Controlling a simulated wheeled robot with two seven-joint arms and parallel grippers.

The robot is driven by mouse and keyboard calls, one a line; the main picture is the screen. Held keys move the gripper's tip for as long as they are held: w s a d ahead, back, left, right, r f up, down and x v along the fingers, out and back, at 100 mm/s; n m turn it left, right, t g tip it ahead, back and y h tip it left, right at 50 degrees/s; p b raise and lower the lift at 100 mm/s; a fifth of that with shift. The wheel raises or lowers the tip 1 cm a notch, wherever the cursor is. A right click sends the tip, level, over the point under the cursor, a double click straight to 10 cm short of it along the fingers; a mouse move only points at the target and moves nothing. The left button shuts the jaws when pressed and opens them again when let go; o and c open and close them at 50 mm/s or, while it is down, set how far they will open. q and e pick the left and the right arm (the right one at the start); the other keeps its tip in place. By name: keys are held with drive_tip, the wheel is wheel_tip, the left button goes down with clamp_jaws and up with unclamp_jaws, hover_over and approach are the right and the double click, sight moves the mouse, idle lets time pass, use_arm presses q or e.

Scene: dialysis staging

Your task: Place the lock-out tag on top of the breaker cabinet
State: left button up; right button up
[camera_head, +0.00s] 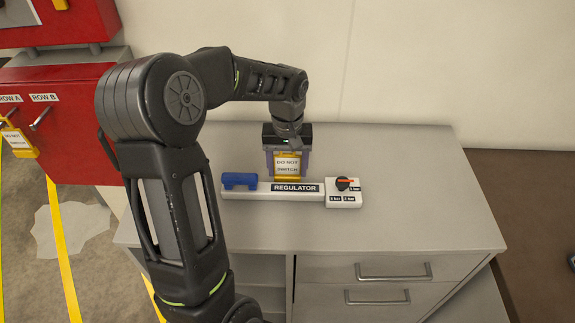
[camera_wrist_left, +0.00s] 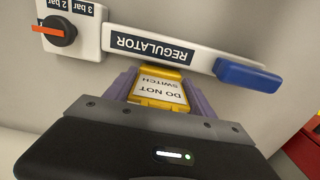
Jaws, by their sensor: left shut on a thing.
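The lock-out tag (camera_head: 287,165) is yellow with a white "DO NOT SWITCH" label. My left gripper (camera_head: 288,170) is shut on it, just behind the regulator on the grey cabinet top; I cannot tell whether the tag touches the surface. In the left wrist view the tag (camera_wrist_left: 160,90) sits between the purple fingers (camera_wrist_left: 158,88). The red breaker cabinet (camera_head: 75,92) stands at the left, with levers marked ROW A and ROW B. A similar yellow tag (camera_head: 20,142) hangs on its front at the ROW A lever. My right gripper is not in view.
A white regulator bar (camera_head: 262,196) with a blue handle (camera_head: 240,180) and a black dial (camera_head: 343,184) lies on the grey cabinet (camera_head: 420,190). The right of its top is clear. Yellow lines (camera_head: 63,250) mark the floor at left.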

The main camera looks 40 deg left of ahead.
use_arm(q)
drive_tip(key=shift+f, duration=0.15)
drive_tip(key=o, duration=1.4)
drive_tip(key=shift+c, duration=0.2)
wheel_tip(320, 180, up, 12)
drive_tip(key=shift+r+b, duration=0.2)
drive_tip(key=shift+b, duration=0.35)
drive_tip(key=shift+c, duration=0.4)
